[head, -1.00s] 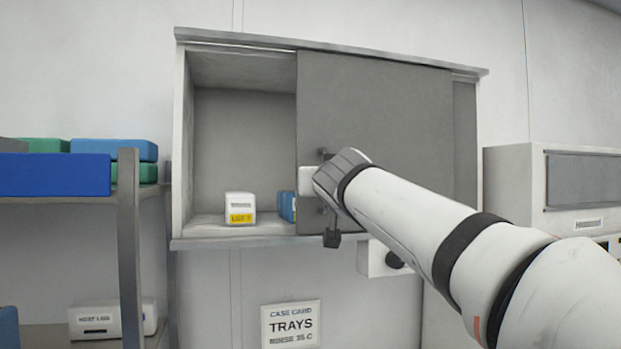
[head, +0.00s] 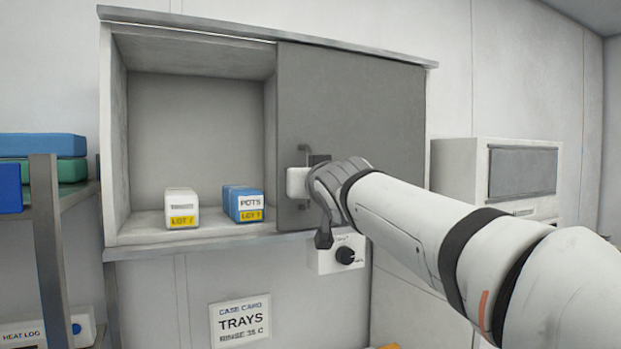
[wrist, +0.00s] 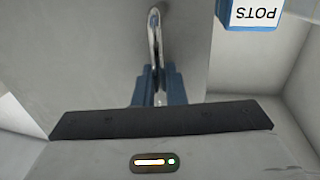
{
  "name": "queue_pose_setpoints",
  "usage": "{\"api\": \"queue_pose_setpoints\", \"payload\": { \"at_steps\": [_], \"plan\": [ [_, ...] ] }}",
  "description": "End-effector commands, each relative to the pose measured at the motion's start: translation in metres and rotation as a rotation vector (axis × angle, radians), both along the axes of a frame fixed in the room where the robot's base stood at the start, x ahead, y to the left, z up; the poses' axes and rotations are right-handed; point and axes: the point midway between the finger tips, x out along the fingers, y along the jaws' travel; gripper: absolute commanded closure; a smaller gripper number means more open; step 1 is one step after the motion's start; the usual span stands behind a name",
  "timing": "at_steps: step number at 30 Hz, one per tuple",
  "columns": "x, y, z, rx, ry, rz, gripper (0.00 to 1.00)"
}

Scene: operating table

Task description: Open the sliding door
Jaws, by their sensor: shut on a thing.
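The grey sliding door (head: 350,110) covers the right part of the wall cabinet (head: 112,150), and the left part stands open. A thin vertical handle (head: 303,153) is near the door's left edge. My gripper (wrist: 157,78) is shut on the handle, which runs up between its blue fingers in the wrist view (wrist: 154,30). In the head view my wrist hides the fingertips and part of the handle.
Inside the opening stand a white box (head: 181,203) and a blue POTS box (head: 243,203). A control box with a black knob (head: 346,255) hangs below the door. A shelf rack (head: 45,220) stands left, a white appliance (head: 460,170) right.

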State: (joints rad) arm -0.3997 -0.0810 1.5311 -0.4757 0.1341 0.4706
Motion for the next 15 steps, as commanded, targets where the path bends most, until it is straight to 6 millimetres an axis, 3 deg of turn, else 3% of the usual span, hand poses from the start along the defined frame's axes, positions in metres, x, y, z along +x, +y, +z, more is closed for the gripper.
{"api": "queue_pose_setpoints", "payload": {
  "at_steps": [3,15],
  "plan": [
    [0.0,0.0022,-0.0022,0.0,0.004,0.003,0.84],
    [-0.0028,0.0021,-0.001,0.0,0.001,0.005,0.84]
  ]
}}
